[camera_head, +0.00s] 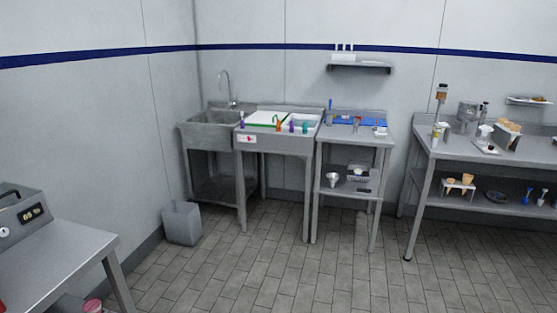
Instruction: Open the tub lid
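No tub lid can be told for certain from this distance. A pink round thing (92,306), perhaps a tub top, shows at the bottom left under a steel table, cut off by the frame. A small grey container (358,173) sits on the lower shelf of the middle steel table; I cannot tell if it has a lid. Neither of my grippers is in view.
A steel sink (207,131) stands in the back corner beside a counter with colored items. A grey bin (182,223) is on the floor. A long steel table (470,160) is at the right, a steel table (62,265) at the left. The tiled floor (270,270) between is clear.

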